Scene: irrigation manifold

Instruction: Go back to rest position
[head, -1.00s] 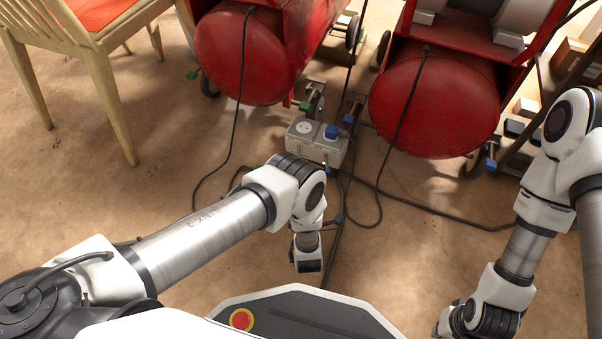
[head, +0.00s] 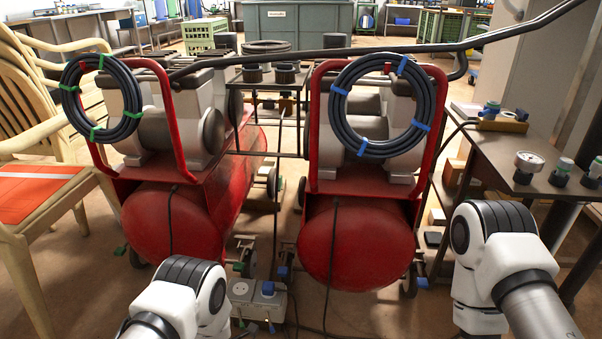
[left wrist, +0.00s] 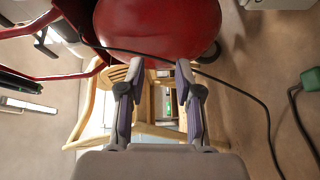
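My left gripper (left wrist: 158,66) shows in the left wrist view. Its two fingers stand apart with nothing between them. Beyond the fingertips are a wooden chair (left wrist: 88,122) and a red tank (left wrist: 160,28). In the head view only links of my two arms show along the bottom, one at lower left and one at lower right. Both grippers are outside the head view, so I cannot see what my right gripper is doing.
Two red compressors (head: 165,215) (head: 358,240) stand ahead, each with a coiled hose (head: 103,98) (head: 382,105). A socket box (head: 257,300) with cables is on the floor between them. A wooden chair (head: 40,235) is at left, a dark table (head: 535,185) at right.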

